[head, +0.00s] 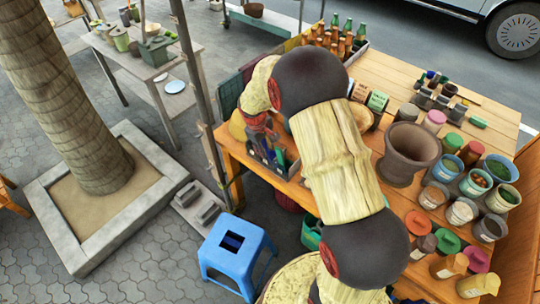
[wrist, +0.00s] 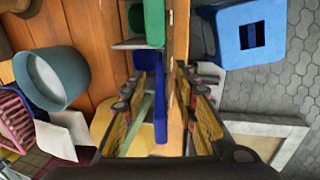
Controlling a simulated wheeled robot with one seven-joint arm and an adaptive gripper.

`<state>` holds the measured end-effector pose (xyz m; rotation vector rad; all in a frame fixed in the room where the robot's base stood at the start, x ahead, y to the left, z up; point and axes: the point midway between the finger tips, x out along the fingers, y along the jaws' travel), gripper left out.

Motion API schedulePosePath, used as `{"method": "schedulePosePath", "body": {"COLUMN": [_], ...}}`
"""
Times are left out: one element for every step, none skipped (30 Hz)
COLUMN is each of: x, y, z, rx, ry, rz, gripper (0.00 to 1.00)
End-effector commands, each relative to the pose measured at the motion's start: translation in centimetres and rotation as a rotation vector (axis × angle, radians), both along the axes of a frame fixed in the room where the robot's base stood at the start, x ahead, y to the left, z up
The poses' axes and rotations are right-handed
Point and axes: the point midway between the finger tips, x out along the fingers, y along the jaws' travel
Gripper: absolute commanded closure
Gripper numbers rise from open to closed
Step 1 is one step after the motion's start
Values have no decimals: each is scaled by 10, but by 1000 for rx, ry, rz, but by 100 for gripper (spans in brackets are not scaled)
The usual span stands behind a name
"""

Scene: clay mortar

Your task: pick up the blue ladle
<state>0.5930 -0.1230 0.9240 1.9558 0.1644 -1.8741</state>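In the wrist view, my gripper (wrist: 164,68) is open, with one finger on each side of a long narrow blue piece. This piece looks like the blue ladle (wrist: 161,112). Gaps show between it and the fingers, and I cannot tell its depth. A green piece (wrist: 153,22) lies just above it in the picture. In the head view, a grey box of upright utensils (head: 291,158) stands at the left end of the wooden table (head: 398,78). My arm covers much of this area, and the ladle cannot be clearly picked out there.
A brown mortar (head: 407,152) stands right of my arm, with several paint pots and jars beyond it. A crate of bottles (head: 359,45) is at the back. A blue stool (head: 236,252) stands on the paving below the table's left edge.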

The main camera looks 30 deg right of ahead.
Motion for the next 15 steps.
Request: {"method": "schedulePosePath", "body": {"x": [0, 1, 1, 1, 1, 2, 2, 1, 1, 1, 1, 1, 1, 1, 1], "y": [-1, -2, -2, -2, -2, -2, -2, -2, -2, -2, -2, -2, -2, -2, -2], "z": [-8, -10, -12, -13, -13, -13, -13, -12, -12, -12, -12, -12, -12, -12, -12], "rx": [1, 0, 0, 1, 1, 0, 0, 0, 0, 1, 1, 1, 1, 0, 0], "ry": [1, 0, -1, -2, -2, -2, -2, -2, -2, -2, -2, -2, -2, -1, -1], "rz": [0, 0, 0, 0, 0, 0, 0, 0, 0, 0, 0, 0, 0, 0, 0], "gripper": [71, 71, 71, 71, 71, 71, 71, 71, 71, 72, 74, 76, 77, 79, 81]}}
